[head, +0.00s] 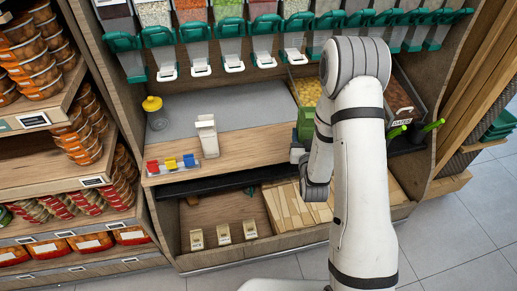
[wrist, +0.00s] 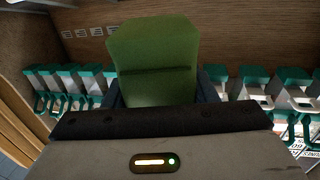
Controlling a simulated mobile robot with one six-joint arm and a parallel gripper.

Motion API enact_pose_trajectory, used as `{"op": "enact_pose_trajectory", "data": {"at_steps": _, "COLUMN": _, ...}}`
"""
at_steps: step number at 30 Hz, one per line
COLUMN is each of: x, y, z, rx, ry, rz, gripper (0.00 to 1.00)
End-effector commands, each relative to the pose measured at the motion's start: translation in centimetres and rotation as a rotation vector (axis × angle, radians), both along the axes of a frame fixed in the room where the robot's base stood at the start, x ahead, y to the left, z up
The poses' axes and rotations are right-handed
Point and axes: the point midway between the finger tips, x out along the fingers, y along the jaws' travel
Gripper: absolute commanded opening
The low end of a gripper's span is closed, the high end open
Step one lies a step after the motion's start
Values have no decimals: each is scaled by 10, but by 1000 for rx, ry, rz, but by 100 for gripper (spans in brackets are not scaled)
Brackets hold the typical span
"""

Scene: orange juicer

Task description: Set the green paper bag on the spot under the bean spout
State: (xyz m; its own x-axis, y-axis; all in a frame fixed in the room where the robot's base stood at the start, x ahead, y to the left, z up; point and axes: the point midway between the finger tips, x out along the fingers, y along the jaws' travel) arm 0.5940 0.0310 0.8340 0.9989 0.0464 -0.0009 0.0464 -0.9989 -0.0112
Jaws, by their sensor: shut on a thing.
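The green paper bag (wrist: 153,62) fills the upper middle of the wrist view, between the dark fingers of my gripper (wrist: 158,92). My gripper is shut on it. In the head view the bag (head: 306,122) shows as a small green patch left of my arm, above the counter; my arm hides much of it and of the gripper. A row of dispensers with teal spouts (head: 228,50) runs along the top of the head view. I cannot tell which one is the bean spout. The counter's grey area (head: 240,108) below the left spouts is bare.
On the counter stand a white device (head: 207,135), a yellow-topped jar (head: 154,112) and a rack of coloured pieces (head: 171,164). Bins with yellow contents (head: 308,90) and dark contents (head: 396,95) sit at the right. Shelves with packaged food (head: 40,70) stand left.

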Motion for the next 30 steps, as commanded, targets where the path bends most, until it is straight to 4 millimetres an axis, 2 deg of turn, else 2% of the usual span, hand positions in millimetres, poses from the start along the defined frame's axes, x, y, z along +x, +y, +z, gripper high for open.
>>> {"op": "enact_pose_trajectory", "data": {"at_steps": 1, "x": 12, "y": 16, "z": -11, "rx": 0, "ry": -12, "rz": 28, "gripper": 27}}
{"op": "enact_pose_trajectory", "data": {"at_steps": 6, "x": 42, "y": 72, "z": -4, "rx": -5, "ry": -14, "rz": 112, "gripper": 27}}
{"op": "enact_pose_trajectory", "data": {"at_steps": 12, "x": 56, "y": 126, "z": 16, "rx": -6, "ry": -9, "rz": 189, "gripper": 27}}
{"op": "enact_pose_trajectory", "data": {"at_steps": 15, "x": 58, "y": 143, "z": 25, "rx": -5, "ry": -7, "rz": 213, "gripper": 27}}
{"op": "enact_pose_trajectory", "data": {"at_steps": 18, "x": 58, "y": 151, "z": 29, "rx": -6, "ry": -3, "rz": 226, "gripper": 27}}
{"op": "enact_pose_trajectory", "data": {"at_steps": 20, "x": 58, "y": 154, "z": 25, "rx": -7, "ry": 0, "rz": 229, "gripper": 27}}
{"op": "enact_pose_trajectory", "data": {"at_steps": 27, "x": 58, "y": 155, "z": -17, "rx": -7, "ry": 3, "rz": 231, "gripper": 27}}
{"op": "enact_pose_trajectory", "data": {"at_steps": 30, "x": 58, "y": 155, "z": -27, "rx": -7, "ry": 1, "rz": 231, "gripper": 27}}
